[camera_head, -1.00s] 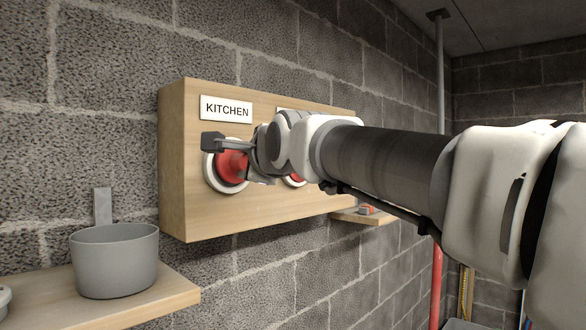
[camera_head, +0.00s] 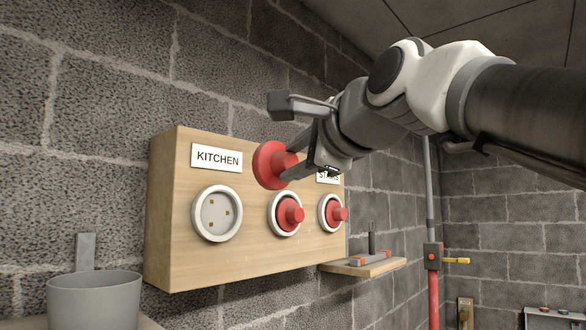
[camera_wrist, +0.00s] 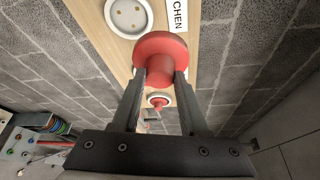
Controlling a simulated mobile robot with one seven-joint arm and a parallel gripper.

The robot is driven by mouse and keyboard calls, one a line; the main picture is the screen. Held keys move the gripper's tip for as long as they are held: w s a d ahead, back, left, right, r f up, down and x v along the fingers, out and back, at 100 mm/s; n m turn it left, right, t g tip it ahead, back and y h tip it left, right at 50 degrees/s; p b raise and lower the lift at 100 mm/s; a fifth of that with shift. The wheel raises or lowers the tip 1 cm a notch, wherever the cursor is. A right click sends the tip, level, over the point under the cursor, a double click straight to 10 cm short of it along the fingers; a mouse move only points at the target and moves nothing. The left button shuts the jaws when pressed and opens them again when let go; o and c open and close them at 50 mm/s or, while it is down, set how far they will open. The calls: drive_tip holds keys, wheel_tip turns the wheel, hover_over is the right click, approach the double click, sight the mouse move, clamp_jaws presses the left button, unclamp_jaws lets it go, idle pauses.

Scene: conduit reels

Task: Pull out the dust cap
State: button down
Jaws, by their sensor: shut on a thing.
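A red dust cap (camera_head: 270,165) is held by my gripper (camera_head: 288,160) in front of the wooden board (camera_head: 170,225), clear of it. In the wrist view the same cap (camera_wrist: 160,52) sits between the two dark fingers of my gripper (camera_wrist: 162,82), which are shut on its knob. The white-rimmed socket (camera_head: 217,213) under the KITCHEN label (camera_head: 217,158) is uncovered and shows a pale face with small brass contacts. Two more red caps, a middle one (camera_head: 288,212) and a right one (camera_head: 333,213), sit in their sockets.
A grey pot (camera_head: 95,300) stands at the lower left. A small wooden shelf (camera_head: 365,267) with a grey and red item juts from the block wall at the right. A red pipe with a yellow-handled valve (camera_head: 433,257) stands further right.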

drive_tip(key=s+d+b, duration=0.1)
drive_tip(key=s+d, duration=0.3)
drive_tip(key=shift+d, duration=0.3)
idle(1.0)
idle(0.4)
